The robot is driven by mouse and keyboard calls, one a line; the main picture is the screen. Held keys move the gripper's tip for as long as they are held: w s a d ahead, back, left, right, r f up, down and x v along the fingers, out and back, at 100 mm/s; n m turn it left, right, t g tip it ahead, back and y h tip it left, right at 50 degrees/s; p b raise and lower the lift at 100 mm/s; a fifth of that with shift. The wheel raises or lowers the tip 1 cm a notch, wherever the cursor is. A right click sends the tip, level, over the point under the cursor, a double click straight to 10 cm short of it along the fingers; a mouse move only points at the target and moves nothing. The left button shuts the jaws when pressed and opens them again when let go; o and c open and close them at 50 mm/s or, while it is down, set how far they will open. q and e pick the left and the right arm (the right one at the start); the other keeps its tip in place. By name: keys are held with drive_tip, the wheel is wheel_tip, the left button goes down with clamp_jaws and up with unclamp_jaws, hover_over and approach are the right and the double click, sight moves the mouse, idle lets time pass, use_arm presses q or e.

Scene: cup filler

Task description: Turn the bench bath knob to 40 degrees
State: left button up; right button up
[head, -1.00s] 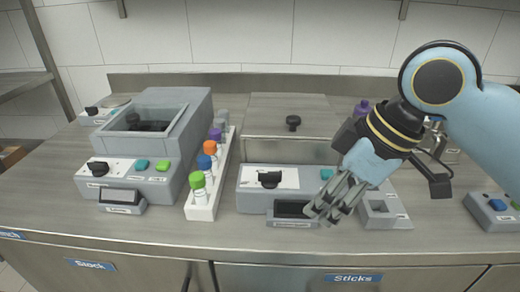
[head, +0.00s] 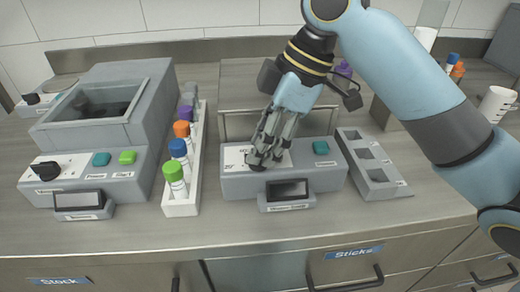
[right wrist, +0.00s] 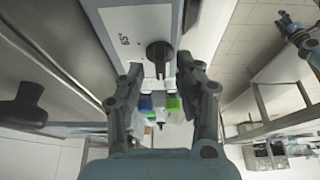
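In the right wrist view the knob (right wrist: 160,55) stands between the two fingertips of the right gripper (right wrist: 158,72), with a gap on each side. The gripper is open. A "65°" mark shows on the plate.
A white rack (head: 182,205) with several capped tubes stands left of the bath. Further left is a larger grey device (head: 100,180) with its own knob (head: 46,170). A grey tray with square openings (head: 372,165) is close on the right. The bench front is clear.

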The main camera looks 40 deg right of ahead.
drive_tip(key=shift+w+a+f, duration=0.15)
drive_tip(key=shift+a+f, duration=0.05)
drive_tip(key=shift+f, duration=0.4)
use_arm(q)
drive_tip(key=shift+w+f, duration=0.1)
drive_tip(key=shift+w, duration=0.2)
use_arm(e)
clamp_jaws()
